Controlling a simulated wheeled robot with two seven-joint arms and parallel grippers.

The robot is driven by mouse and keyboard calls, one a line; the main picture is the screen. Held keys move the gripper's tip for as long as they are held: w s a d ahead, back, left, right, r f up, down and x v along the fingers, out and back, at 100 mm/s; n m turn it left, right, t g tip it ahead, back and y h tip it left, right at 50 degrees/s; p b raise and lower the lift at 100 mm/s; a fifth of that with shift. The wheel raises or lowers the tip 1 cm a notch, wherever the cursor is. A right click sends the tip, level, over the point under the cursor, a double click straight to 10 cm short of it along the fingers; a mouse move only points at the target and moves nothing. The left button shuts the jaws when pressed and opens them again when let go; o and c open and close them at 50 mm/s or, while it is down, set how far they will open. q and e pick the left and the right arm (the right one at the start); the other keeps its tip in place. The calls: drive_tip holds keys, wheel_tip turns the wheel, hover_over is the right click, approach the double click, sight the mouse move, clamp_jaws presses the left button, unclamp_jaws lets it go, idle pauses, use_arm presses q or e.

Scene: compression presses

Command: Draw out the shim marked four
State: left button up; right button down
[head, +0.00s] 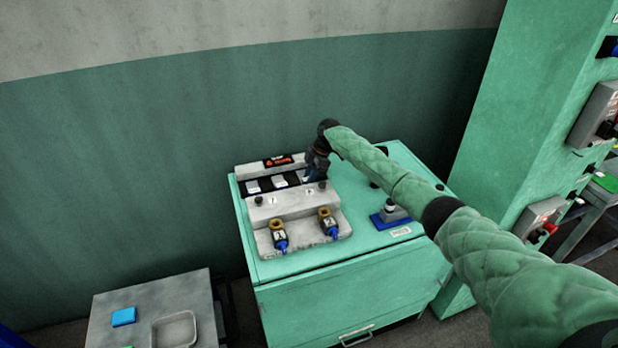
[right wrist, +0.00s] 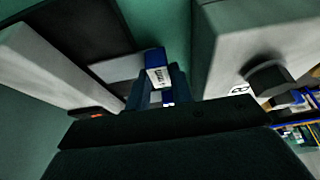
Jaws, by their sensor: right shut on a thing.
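My right gripper (head: 313,176) reaches down to the far right end of the dark slot in the grey press block. It is shut on a blue shim with a white label (right wrist: 155,60), which stands between the fingertips in the right wrist view. The print on its label is too small to read. Other shims with pale tops sit in the same slot, one at the left (head: 253,187) and one at the middle (head: 280,182). My gripper partly hides the right end of the slot. My left gripper is not in view.
The grey block (head: 290,206) stands on a green cabinet (head: 290,268). Two brass-and-blue fittings (head: 280,238) (head: 330,224) sit at its front. A blue-based piece (head: 385,221) stands to the right. A side table with a grey tray (head: 175,331) and blue block (head: 123,316) is at lower left.

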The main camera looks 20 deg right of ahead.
drive_tip(key=shift+s+f, duration=0.1)
drive_tip(key=shift+s, duration=0.05)
drive_tip(key=c, duration=1.2)
unclamp_jaws()
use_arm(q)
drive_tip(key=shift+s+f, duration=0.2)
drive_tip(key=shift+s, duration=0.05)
use_arm(e)
drive_tip(key=shift+s, duration=0.1)
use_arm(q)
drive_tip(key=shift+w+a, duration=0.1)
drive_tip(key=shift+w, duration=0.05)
use_arm(e)
drive_tip(key=shift+d+r, duration=0.1)
drive_tip(key=shift+r, duration=0.1)
drive_tip(key=shift+d+r, duration=0.15)
drive_tip(key=shift+r, duration=0.1)
use_arm(q)
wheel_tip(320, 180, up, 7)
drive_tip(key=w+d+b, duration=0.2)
drive_tip(key=b, duration=0.1)
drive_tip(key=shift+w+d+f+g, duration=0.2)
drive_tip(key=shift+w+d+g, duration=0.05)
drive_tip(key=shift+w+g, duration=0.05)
use_arm(e)
drive_tip(key=v, duration=0.7)
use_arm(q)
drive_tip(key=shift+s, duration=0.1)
